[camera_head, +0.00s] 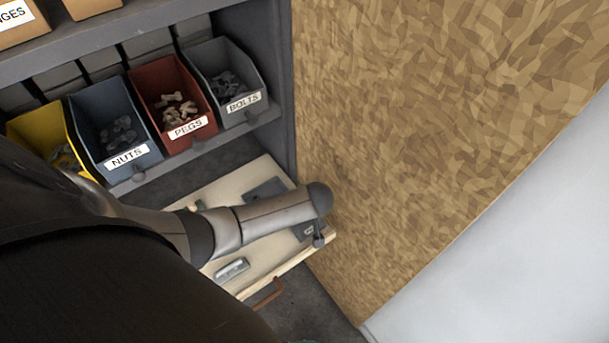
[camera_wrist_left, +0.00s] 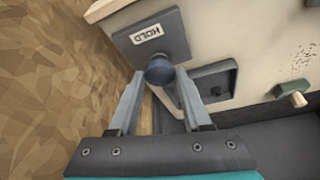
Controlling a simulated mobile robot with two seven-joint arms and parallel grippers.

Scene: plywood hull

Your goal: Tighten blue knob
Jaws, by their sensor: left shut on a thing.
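The blue knob (camera_wrist_left: 159,68) is a dark, round, blue-grey cap in the left wrist view. It stands beside a grey plate (camera_wrist_left: 165,22) labelled HOLD on a pale panel (camera_wrist_left: 245,25). My left gripper (camera_wrist_left: 160,79) has one finger on each side of the knob and is shut on it. In the head view my left arm crosses the pale panel (camera_head: 262,190) and hides part of it, and I cannot make out the gripper's fingers there. My right gripper is in neither view.
Bins labelled NUTS (camera_head: 115,128), PEGS (camera_head: 172,105) and BOLTS (camera_head: 227,82) stand on a shelf behind the panel. A plywood wall (camera_head: 430,120) rises close on the right. In the wrist view a green-and-wood peg (camera_wrist_left: 292,92) sticks out of the panel.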

